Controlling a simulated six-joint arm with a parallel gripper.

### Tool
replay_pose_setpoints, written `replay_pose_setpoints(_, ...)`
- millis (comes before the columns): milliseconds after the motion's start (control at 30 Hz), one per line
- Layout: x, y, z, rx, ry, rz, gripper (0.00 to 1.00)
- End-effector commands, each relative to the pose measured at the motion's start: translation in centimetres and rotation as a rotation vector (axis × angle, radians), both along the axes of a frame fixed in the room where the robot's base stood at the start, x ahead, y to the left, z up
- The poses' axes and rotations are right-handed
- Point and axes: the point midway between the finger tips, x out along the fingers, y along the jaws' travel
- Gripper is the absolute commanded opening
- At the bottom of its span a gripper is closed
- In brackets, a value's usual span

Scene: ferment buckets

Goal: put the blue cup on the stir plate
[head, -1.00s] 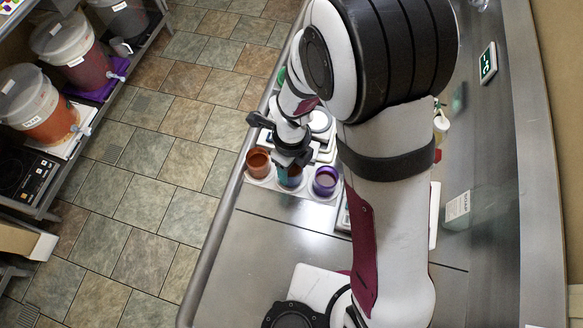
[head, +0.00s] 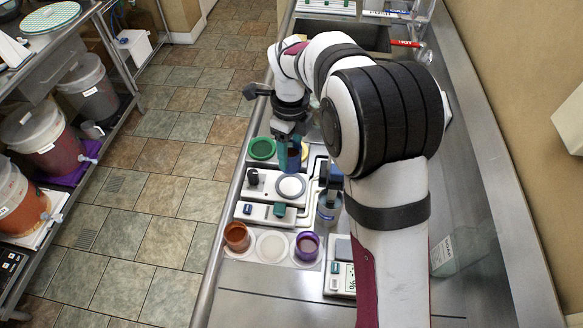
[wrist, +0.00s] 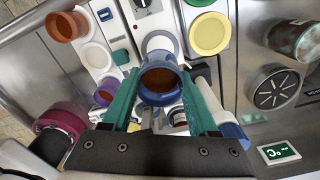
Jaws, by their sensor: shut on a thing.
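The blue cup (head: 292,160) is in my gripper (head: 288,138), upright and held up near the back of the stir plate (head: 264,187). In the head view it appears just behind the stir plate's pale round top (head: 291,187); its exact height is unclear. The wrist view shows the teal fingers of my gripper (wrist: 160,98) closed on both sides of the blue cup (wrist: 160,97), which has brown contents. The stir plate's round top (wrist: 159,40) shows bare beyond the cup's rim.
An orange cup (head: 237,238) and a purple cup (head: 307,248) stand either side of an empty white round spot (head: 272,247). A green round dish (head: 262,149) lies behind the stir plate. A blue-topped bottle (head: 328,207) stands right of the stir plate. A scale (head: 336,285) is nearer.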

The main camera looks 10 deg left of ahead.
Motion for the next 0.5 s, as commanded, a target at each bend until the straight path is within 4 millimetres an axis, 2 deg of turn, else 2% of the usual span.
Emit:
replay_pose_setpoints(100, 0.0, -0.1, -3.1, -0.002, 0.005, 0.001, 0.02)
replay_pose_setpoints(300, 0.0, -0.1, -7.1, -0.001, 0.005, 0.0, 0.02)
replay_pose_setpoints(400, 0.0, 0.0, -8.5, -0.001, 0.001, 0.001, 0.02)
replay_pose_setpoints(500, 0.0, 0.0, -8.8, 0.0, 0.0, 0.0, 0.02)
